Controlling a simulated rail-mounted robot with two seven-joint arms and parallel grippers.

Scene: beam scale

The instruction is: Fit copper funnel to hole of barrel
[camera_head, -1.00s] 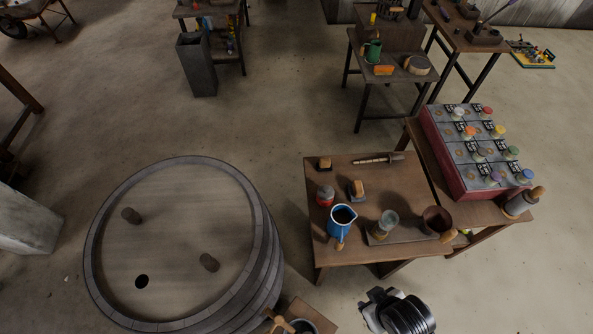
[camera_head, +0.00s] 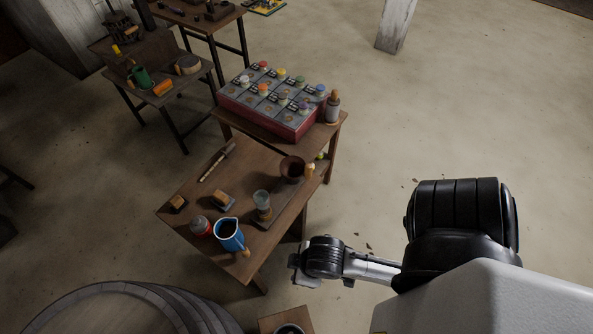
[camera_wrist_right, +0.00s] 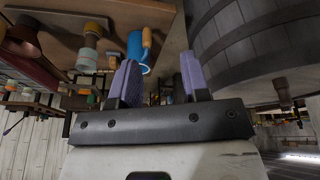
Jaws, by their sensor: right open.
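The copper funnel appears to be the dark brown conical cup (camera_head: 291,167) with a wooden handle, on the far right part of the brown table in the head view. A brown rounded thing (camera_wrist_right: 25,36) at the upper left of the right wrist view may be the same. The barrel's side also shows in the right wrist view (camera_wrist_right: 255,45). My right gripper (camera_wrist_right: 158,76) is open and empty, right of the table in the head view. My left gripper is not in view.
A red-sided box (camera_head: 268,110) with colored caps stands behind, beside a bottle (camera_head: 333,106). Open floor lies to the right.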

